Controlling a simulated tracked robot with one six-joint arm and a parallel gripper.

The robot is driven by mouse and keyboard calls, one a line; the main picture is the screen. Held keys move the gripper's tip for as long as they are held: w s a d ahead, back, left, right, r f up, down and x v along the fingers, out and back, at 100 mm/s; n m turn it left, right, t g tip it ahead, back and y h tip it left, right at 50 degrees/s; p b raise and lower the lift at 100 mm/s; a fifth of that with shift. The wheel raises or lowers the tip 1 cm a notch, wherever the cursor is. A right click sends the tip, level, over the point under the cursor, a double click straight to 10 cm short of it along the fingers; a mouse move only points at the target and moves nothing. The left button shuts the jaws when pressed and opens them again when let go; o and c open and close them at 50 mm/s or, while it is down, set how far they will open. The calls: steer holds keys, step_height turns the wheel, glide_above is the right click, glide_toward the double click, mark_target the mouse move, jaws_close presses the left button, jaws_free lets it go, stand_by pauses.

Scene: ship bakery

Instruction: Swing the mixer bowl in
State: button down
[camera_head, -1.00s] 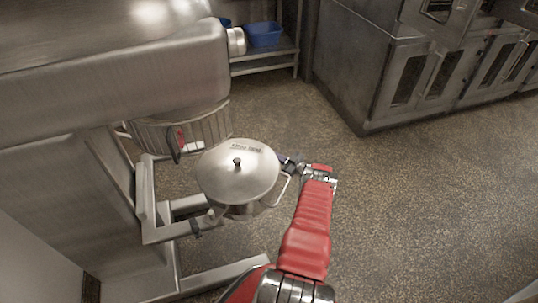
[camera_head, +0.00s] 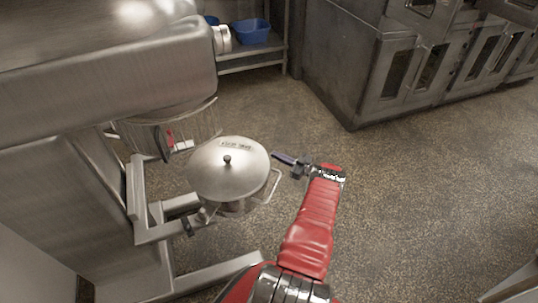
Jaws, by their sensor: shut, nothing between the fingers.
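The mixer bowl (camera_head: 233,207) hangs at the mixer's lower arms, swung out to the right of the mixer head. A round steel lid (camera_head: 228,172) with a black knob and a label covers it. A wire handle (camera_head: 271,187) stands out from the bowl's right side. My gripper (camera_head: 288,160) is shut and empty, to the right of the lid and apart from the handle. The mixer (camera_head: 105,75) fills the left side, with a wire guard (camera_head: 198,124) under its head. The inside of the bowl is hidden by the lid.
Steel ovens (camera_head: 415,70) stand along the back right. A low shelf (camera_head: 250,61) at the back holds a blue tub (camera_head: 250,31). The speckled floor (camera_head: 430,190) to the right of my arm is clear. The mixer's foot (camera_head: 205,276) reaches out at the lower left.

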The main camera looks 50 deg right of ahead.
steer(key=s, duration=0.3)
steer(key=s+d, duration=0.1)
steer(key=s, duration=0.1)
steer(key=shift+s+d, duration=0.2)
steer(key=shift+s, duration=0.2)
steer(key=shift+r, duration=0.1)
